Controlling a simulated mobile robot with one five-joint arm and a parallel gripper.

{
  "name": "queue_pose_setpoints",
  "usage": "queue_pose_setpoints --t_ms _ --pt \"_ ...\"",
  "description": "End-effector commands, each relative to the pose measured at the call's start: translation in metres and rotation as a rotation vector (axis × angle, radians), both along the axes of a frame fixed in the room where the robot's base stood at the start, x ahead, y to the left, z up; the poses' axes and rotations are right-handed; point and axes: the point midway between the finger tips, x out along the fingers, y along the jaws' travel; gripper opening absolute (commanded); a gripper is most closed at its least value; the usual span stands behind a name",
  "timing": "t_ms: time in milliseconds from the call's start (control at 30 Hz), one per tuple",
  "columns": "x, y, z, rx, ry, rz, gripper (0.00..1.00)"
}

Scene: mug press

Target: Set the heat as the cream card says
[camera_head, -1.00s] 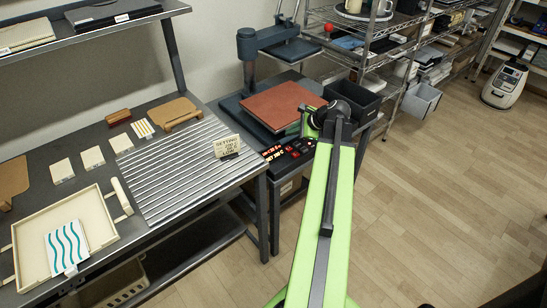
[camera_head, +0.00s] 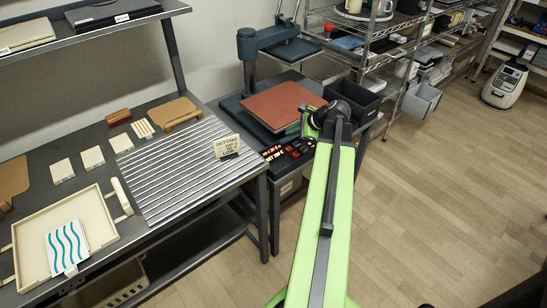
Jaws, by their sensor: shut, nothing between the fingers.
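The cream card (camera_head: 227,146) stands upright near the right edge of the ridged metal plate; its dark lettering seems to begin with "SETTING", and the rest is too small to read surely. The heat press stands behind it, with a reddish-brown pad (camera_head: 285,106) and a blue-grey press head (camera_head: 298,50) raised above. A dark control panel (camera_head: 290,150) with lit red-orange displays and several buttons sits in front of the press. My green arm reaches up to the panel's right side. My gripper (camera_head: 311,124) is small and partly hidden by my arm, close to the panel and the pad's front edge.
A ridged plate (camera_head: 170,165) covers the bench's right part. A cream tray (camera_head: 103,220) with a wavy-patterned sheet lies at the left front. A black bin (camera_head: 353,97) stands right of the press. Open wooden floor lies to the right.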

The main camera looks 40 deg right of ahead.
Motion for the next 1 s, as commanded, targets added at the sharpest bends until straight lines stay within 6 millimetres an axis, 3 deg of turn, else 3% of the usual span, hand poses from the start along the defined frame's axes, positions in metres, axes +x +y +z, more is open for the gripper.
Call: queue_pose_setpoints --t_ms 367,567,800,1000 --pt "0.0 -0.001 0.0 -0.077 -0.011 0.072 0.0" --pt "-0.001 -0.004 0.001 -0.447 -0.052 0.401 0.0" --pt "-0.002 -0.004 0.015 -0.939 -0.084 0.84 0.0" --pt "-0.001 0.001 0.039 -1.118 -0.086 1.003 0.0"
